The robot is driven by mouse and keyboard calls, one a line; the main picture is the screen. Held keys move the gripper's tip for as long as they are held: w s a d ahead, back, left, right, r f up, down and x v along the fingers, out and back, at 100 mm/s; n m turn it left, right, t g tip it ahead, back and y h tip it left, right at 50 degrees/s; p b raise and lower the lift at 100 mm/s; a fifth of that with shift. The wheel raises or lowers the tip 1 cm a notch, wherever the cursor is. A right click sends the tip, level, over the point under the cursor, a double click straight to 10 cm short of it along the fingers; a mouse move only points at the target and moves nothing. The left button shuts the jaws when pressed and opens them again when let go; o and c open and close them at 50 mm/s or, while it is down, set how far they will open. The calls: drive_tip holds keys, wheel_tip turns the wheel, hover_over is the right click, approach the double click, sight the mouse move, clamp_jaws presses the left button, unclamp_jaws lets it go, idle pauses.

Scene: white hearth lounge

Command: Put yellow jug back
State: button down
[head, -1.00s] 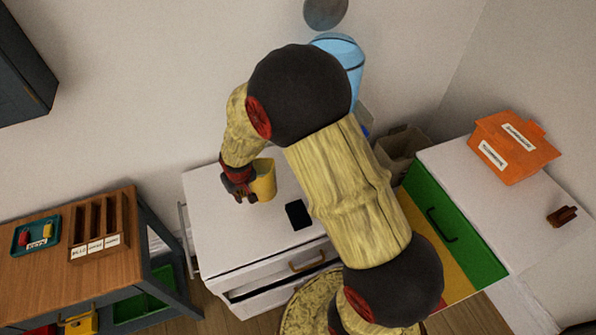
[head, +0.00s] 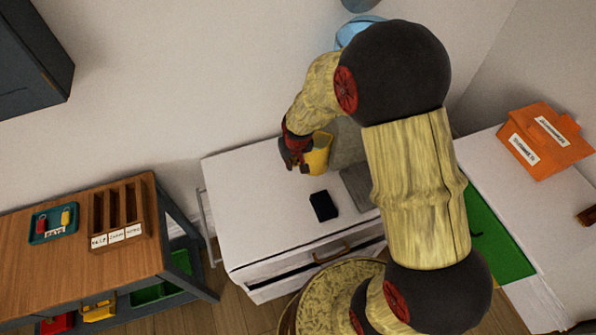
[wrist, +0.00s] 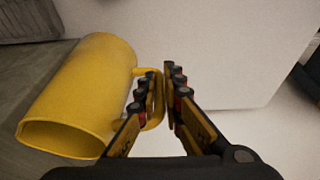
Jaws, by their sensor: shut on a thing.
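The yellow jug (head: 318,156) is at my gripper (head: 297,160) above the back part of the white cabinet top in the head view. In the wrist view the jug (wrist: 82,90) fills the left side, with its open mouth toward the lower left. My gripper (wrist: 164,88) is shut on the jug's handle, which passes between the fingers. I cannot tell whether the jug's base touches the surface.
A black phone-like slab (head: 323,205) lies on the white cabinet top (head: 260,220). A wooden table (head: 60,260) with a slotted organizer (head: 118,215) and a teal key tray (head: 53,222) stands at left. An orange box (head: 540,142) sits on the right-hand white surface.

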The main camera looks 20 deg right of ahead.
drive_tip(key=s+r+b, duration=0.3)
drive_tip(key=s+r, duration=0.5)
drive_tip(key=s, duration=0.1)
drive_tip(key=w+a+f+b, duration=0.1)
drive_tip(key=w+a+f, duration=0.1)
drive_tip(key=w+f, duration=0.2)
drive_tip(key=w+a+f+b, duration=0.2)
drive_tip(key=w+f, duration=0.1)
drive_tip(key=f, duration=0.1)
drive_tip(key=w+a+f+b, duration=0.2)
drive_tip(key=w+f, duration=0.2)
drive_tip(key=f, duration=0.1)
drive_tip(key=shift+w+a, duration=0.2)
drive_tip(key=shift+w, duration=0.1)
idle(0.4)
